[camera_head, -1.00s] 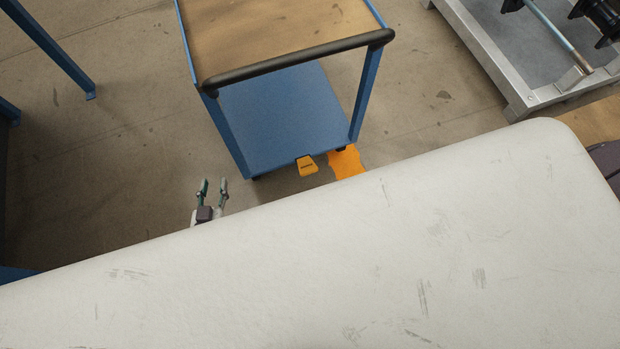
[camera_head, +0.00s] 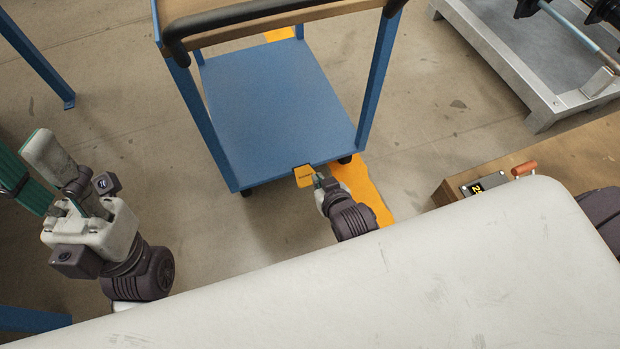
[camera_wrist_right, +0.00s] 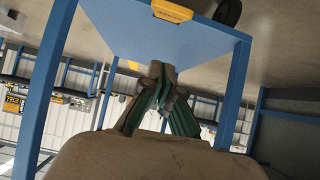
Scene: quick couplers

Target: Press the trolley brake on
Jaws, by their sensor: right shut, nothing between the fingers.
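The blue trolley (camera_head: 275,105) stands ahead of me, its lower deck facing up. Its brake pedal (camera_head: 304,174) is a small orange-yellow tab at the middle of the deck's near edge. It also shows at the top of the right wrist view (camera_wrist_right: 172,10). My right gripper (camera_head: 318,179) is shut and empty, its fingertips at the pedal's right side; I cannot tell whether they touch it. In the right wrist view its closed fingertips (camera_wrist_right: 160,72) are apart from the pedal in the picture. My left gripper (camera_head: 34,166) is at the left, fingers apart and empty.
A black handle bar (camera_head: 260,12) spans the trolley's near top. Yellow floor marking (camera_head: 362,185) lies right of the deck. A metal-framed platform (camera_head: 515,75) is at upper right, a wooden surface with a small display (camera_head: 485,183) below it. A white body surface of mine covers the foreground.

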